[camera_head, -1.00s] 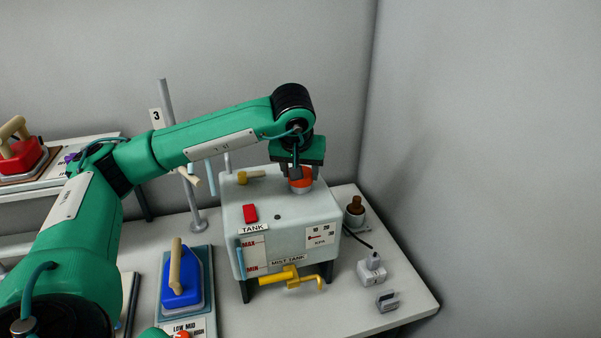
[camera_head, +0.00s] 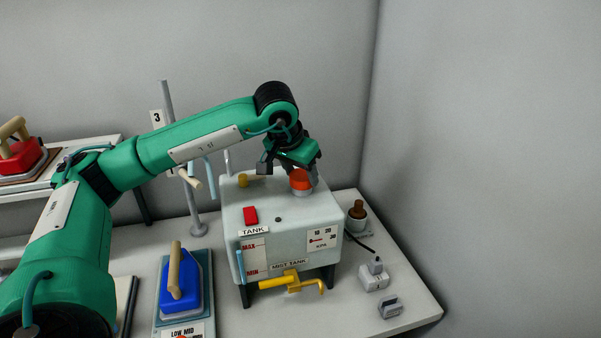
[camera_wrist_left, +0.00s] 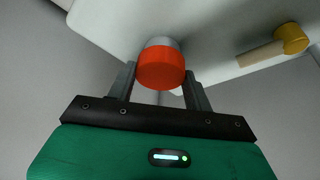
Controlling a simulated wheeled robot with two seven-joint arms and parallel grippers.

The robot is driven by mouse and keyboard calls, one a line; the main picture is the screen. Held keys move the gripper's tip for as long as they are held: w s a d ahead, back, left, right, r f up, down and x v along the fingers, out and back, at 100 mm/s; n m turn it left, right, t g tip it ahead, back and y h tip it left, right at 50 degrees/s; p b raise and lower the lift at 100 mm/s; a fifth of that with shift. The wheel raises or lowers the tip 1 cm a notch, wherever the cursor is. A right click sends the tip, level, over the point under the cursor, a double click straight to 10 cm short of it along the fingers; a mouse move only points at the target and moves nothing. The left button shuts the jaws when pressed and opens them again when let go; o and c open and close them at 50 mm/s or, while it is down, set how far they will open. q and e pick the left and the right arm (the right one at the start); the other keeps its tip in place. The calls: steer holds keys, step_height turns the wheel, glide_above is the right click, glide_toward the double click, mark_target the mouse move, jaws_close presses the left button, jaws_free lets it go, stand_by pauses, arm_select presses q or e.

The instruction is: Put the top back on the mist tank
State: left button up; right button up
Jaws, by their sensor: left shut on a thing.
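The white mist tank (camera_head: 262,222) stands on the bench on dark legs, with TANK and MIST TANK labels. The orange-red top (camera_head: 300,179) sits at the grey filler neck (camera_head: 303,191) on the tank's upper face. Whether it is fully seated I cannot tell. My left gripper (camera_head: 283,171) is over the tank, turned at an angle, with one finger showing left of the top. In the left wrist view the top (camera_wrist_left: 161,68) lies between my two fingers, which are shut on it, and grey shows just beyond it. My right gripper is not in view.
A yellow knob (camera_head: 242,181) and red switch (camera_head: 251,215) are on the tank; a yellow tap (camera_head: 292,283) juts from its front. A blue iron (camera_head: 178,289) stands left. A brown-topped pot (camera_head: 356,215) and grey plug block (camera_head: 374,275) are right, near the walls.

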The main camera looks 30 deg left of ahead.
arm_select(q)
steer(key=m, duration=0.1)
steer(key=m+h, duration=0.1)
steer(key=m, duration=0.1)
steer(key=m+b, duration=0.1)
steer(key=m, duration=0.1)
steer(key=shift+a+f+g+h, duration=0.2)
steer(key=shift+a+g+h, duration=0.1)
steer(key=shift+h, duration=0.1)
steer(key=shift+f, duration=0.1)
steer(key=o, duration=0.8)
steer(key=shift+a, duration=0.15)
steer(key=o, duration=0.3)
steer(key=shift+s+a+f+b, duration=0.1)
steer(key=shift+s+a+b, duration=0.1)
steer(key=shift+b, duration=0.1)
steer(key=shift+a, duration=0.1)
steer(key=shift+o, duration=0.4)
steer(key=shift+w+d, duration=0.1)
steer(key=shift+d, duration=0.1)
